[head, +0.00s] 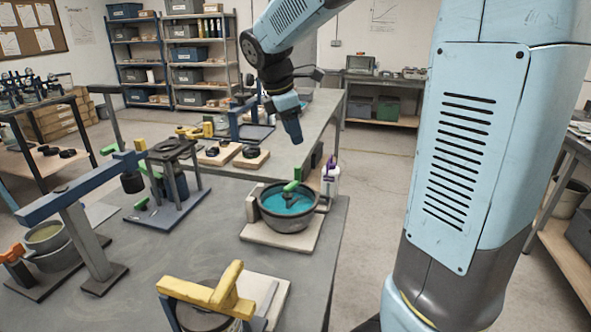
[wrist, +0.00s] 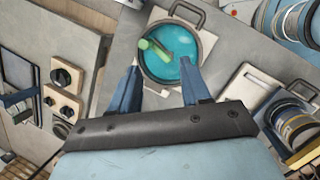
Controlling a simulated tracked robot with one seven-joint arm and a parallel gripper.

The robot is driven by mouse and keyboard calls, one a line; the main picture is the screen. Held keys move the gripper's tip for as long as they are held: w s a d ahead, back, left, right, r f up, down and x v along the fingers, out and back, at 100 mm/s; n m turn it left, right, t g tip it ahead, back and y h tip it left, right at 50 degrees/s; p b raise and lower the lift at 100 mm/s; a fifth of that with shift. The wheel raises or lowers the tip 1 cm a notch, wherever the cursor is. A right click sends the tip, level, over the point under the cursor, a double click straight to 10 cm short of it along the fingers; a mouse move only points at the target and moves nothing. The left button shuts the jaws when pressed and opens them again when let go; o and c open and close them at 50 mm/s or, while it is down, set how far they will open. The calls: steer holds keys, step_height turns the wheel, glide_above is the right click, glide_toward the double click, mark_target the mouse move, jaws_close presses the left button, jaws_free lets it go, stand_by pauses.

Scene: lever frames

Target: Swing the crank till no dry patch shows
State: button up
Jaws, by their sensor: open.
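A dark round pan (head: 263,213) holding teal liquid (head: 276,203) sits on a pale base near the table's right edge. A crank with a green handle (head: 292,186) stands over the liquid. The wrist view shows the pan (wrist: 197,72) and the green crank handle (wrist: 155,50) lying across its upper left part. My gripper (head: 296,141) is above the pan, pointing down, apart from the crank. In the wrist view my gripper (wrist: 161,67) has its two blue fingers spread, with nothing between them.
A yellow-handled device (head: 208,293) stands at the front. A blue lever frame (head: 80,190) and a dark stand (head: 175,165) are to the left. A white bottle with a purple cap (head: 330,178) stands right behind the pan.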

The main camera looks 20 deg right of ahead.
mark_target(297, 167)
steer(key=w+a+f+n, duration=0.2)
steer(key=w+n, duration=0.1)
steer(key=w, duration=0.2)
steer(key=shift+h, duration=0.4)
steer(key=x, duration=0.9)
steer(key=s+x, duration=0.1)
steer(key=x, duration=0.3)
steer(key=shift+w+d+f, duration=0.1)
steer(key=shift+d+f, duration=0.25)
steer(key=shift+d, duration=0.05)
